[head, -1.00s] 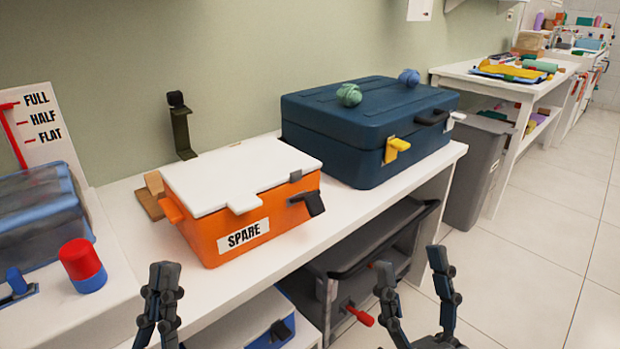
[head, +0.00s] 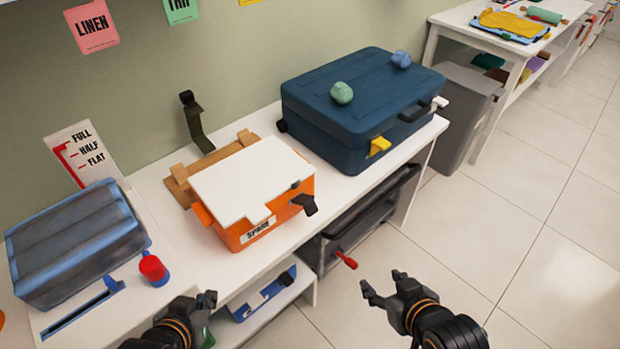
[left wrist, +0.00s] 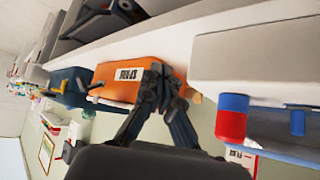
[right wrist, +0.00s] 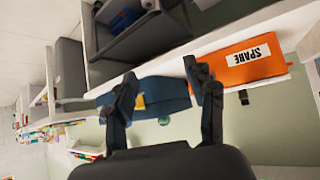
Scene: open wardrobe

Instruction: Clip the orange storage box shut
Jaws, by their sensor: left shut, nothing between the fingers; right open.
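The orange storage box (head: 235,236) stands on the white bench with its white lid (head: 252,178) resting on top and a SPARE label (head: 258,230) on its front. A dark clip (head: 305,204) sticks out from its front right side. The box also shows in the left wrist view (left wrist: 112,91) and the right wrist view (right wrist: 253,72). My left gripper (head: 205,300) is in front of the bench at lower left, shut and empty. My right gripper (head: 382,287) is open and empty, in front of the bench and apart from the box.
A blue case (head: 335,120) with two yarn balls stands right of the box. A translucent blue-edged container (head: 75,245) and a red-and-blue cylinder (head: 153,270) are at left. A dark bin with a red handle (head: 345,260) sits under the bench. Floor at right is clear.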

